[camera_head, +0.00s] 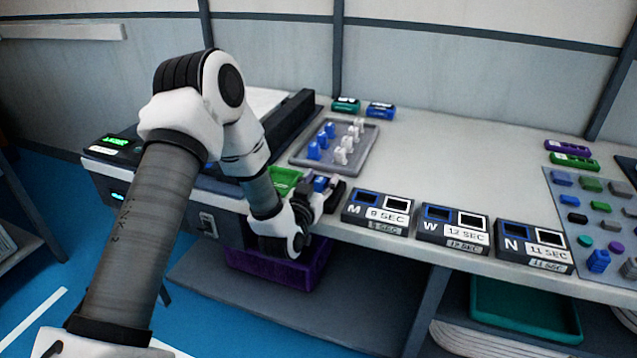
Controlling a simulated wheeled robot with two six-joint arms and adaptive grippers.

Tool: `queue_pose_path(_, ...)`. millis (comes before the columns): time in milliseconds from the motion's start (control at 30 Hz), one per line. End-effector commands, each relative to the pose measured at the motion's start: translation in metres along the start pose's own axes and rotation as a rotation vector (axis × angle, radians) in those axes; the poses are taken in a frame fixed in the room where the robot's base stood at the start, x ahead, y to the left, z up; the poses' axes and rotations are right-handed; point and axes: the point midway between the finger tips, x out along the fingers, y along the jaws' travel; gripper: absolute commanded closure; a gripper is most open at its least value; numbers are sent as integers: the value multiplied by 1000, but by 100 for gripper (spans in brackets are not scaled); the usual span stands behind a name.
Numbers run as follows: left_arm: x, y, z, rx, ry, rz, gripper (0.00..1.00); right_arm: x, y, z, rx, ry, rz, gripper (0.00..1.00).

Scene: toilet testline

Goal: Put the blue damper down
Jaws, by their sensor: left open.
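My left gripper (328,190) is open at the near edge of the workbench, left of the box marked M. A small blue piece (320,183), which looks like a blue damper, shows at its fingers; the arm and fingers partly hide it, and I cannot tell whether it touches them or what it rests on. Several more blue dampers (322,140) stand in the left column of a grey tray (300,160) behind the gripper, beside a column of white dampers (347,142). My right gripper is not in view.
Boxes marked M (378,213), W (453,234) and N (534,246) line the front edge. A green bin (285,178) is left of the gripper, a purple bin (275,268) below. A parts board (590,208) lies right. The bench middle (460,150) is clear.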

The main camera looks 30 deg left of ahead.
Motion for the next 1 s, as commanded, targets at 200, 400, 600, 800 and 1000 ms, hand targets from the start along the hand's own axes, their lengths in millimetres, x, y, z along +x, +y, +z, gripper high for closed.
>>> queue_pose_path(200, -29, 0, 0, -3, -3, 0, 48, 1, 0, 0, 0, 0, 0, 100)
queue_pose_path(400, -81, 0, 2, -2, -5, 0, 48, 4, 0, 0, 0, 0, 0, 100)
queue_pose_path(600, -115, 0, 1, -1, -3, 1, 48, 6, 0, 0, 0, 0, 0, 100)
queue_pose_path(800, -136, 28, 75, 22, -273, 94, 48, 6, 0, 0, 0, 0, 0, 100)
queue_pose_path(1000, -259, 61, 245, 79, -1014, 204, 48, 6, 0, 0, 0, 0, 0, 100)
